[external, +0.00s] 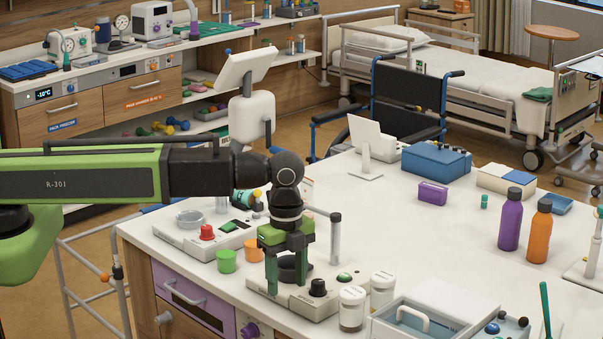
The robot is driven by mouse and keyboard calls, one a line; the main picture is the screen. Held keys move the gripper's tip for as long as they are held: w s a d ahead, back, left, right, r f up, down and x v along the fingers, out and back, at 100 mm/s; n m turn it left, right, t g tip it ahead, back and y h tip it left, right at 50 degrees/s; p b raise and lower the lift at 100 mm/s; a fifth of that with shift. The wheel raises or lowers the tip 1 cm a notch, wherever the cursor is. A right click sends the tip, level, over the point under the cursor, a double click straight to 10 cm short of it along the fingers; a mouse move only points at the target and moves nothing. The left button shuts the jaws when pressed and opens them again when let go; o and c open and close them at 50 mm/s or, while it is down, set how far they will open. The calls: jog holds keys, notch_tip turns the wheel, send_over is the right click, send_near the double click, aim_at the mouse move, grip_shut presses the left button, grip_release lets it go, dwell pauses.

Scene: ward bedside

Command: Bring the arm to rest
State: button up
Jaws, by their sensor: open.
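My green arm (80,174) reaches in from the left edge, its long link roughly level. My gripper (287,272) points straight down over the near part of the white table (420,215). Its two dark green fingers are apart, one on each side of a dark round piece (293,268) on a beige device. I cannot tell whether the fingers touch the device or hover just above it. No held object shows between them.
Close around my gripper are a green cup (226,261), an orange cup (254,250), an upright grey post (335,240) and white-lidded jars (352,308). Purple (510,220) and orange (539,232) bottles stand at the right. The table's middle is mostly clear.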

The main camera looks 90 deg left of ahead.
jog(key=s+d+f+n+b, duration=0.1)
jog(key=s+d+f+n, duration=0.2)
jog(key=s+n, duration=0.6)
jog(key=shift+s+f+n, duration=0.15)
jog(key=shift+s+n, duration=0.15)
jog(key=shift+n, duration=0.8)
